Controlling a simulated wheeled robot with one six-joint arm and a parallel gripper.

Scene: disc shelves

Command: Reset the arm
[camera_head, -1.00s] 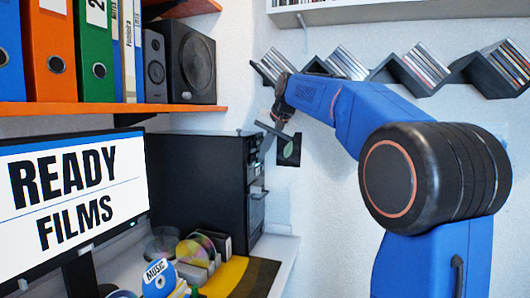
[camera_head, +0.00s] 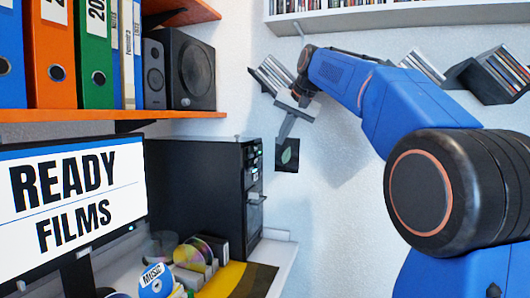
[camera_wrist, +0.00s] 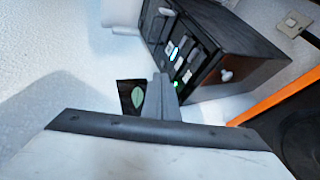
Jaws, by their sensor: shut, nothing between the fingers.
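My blue arm (camera_head: 400,95) reaches from the right side of the head view toward the wall. My gripper (camera_head: 284,132) hangs at its end in front of the white wall, right of the black computer tower (camera_head: 205,185) and just above a dark card with a green leaf (camera_head: 287,155). In the wrist view my gripper (camera_wrist: 164,88) is shut and empty, its fingers together. The leaf card (camera_wrist: 132,96) and the tower (camera_wrist: 205,50) show beyond it.
Zigzag disc shelves (camera_head: 485,80) run along the wall behind my arm, partly hidden by it. An orange shelf (camera_head: 110,114) holds binders and a speaker (camera_head: 189,74). The desk below carries a monitor (camera_head: 75,190) and several discs (camera_head: 157,281). Open wall lies below my arm.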

